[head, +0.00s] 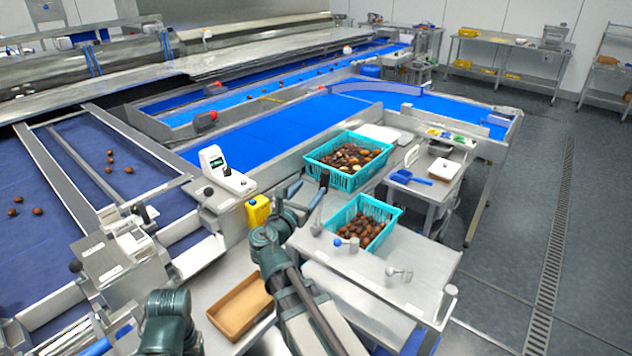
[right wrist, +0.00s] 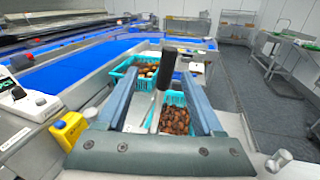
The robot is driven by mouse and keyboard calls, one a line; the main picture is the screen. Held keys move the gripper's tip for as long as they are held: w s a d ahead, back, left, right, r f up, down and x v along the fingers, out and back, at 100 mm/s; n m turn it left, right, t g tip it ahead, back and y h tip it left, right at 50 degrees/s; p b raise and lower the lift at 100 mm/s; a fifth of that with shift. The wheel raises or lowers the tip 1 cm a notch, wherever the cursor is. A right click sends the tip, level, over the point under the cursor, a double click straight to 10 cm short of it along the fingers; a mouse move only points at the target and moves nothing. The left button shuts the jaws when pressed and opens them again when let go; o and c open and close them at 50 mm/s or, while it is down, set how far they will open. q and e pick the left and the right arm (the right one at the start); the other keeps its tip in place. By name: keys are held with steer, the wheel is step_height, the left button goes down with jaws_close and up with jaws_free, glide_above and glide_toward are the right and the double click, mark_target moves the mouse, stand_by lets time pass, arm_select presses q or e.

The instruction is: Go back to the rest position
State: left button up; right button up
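My right gripper (head: 310,189) is over the steel side bench in the head view, its two blue-grey fingers apart. In the right wrist view the gripper (right wrist: 158,82) is also open, with a wide gap between its fingers. A black-handled metal tool (right wrist: 167,68) shows upright in that gap; I see no finger closed on it, and its depth is unclear. Beyond the fingers are two turquoise baskets of brown dates, a rear one (head: 318,173) and a front one (head: 388,206). My left gripper is not visible; only a dark green arm link shows at the bottom left.
A yellow container (head: 258,211) and a white scale (head: 226,172) stand left of my right arm. A brown tray (head: 241,306) lies between my arms. Blue conveyor belts (head: 290,120) run behind. Open grey floor (head: 520,210) lies to the right.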

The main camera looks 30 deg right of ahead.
steer(key=shift+v, duration=1.1)
steer(key=s+a+f+m+g+y, duration=0.3)
steer(key=s+a+f+m+y, duration=0.1)
steer(key=a+f+m, duration=0.3)
steer(key=s+a+f+m+g+y, duration=0.3)
steer(key=s+a+f+m+g, duration=0.15)
steer(key=f+m, duration=0.35)
steer(key=s+a+f+m+g+y, duration=0.2)
steer(key=s+a+f+m+y, duration=0.1)
steer(key=s+a, duration=0.2)
steer(key=s+a+f+m+g+y, duration=0.1)
steer(key=s+a, duration=0.4)
steer(key=a, duration=0.5)
step_height(320, 180, down, 2)
steer(key=shift+s+f+m+g+y, duration=0.2)
steer(key=shift+s+m+g+y, duration=0.15)
steer(key=shift+m+y, duration=0.6)
steer(key=shift+d, duration=0.1)
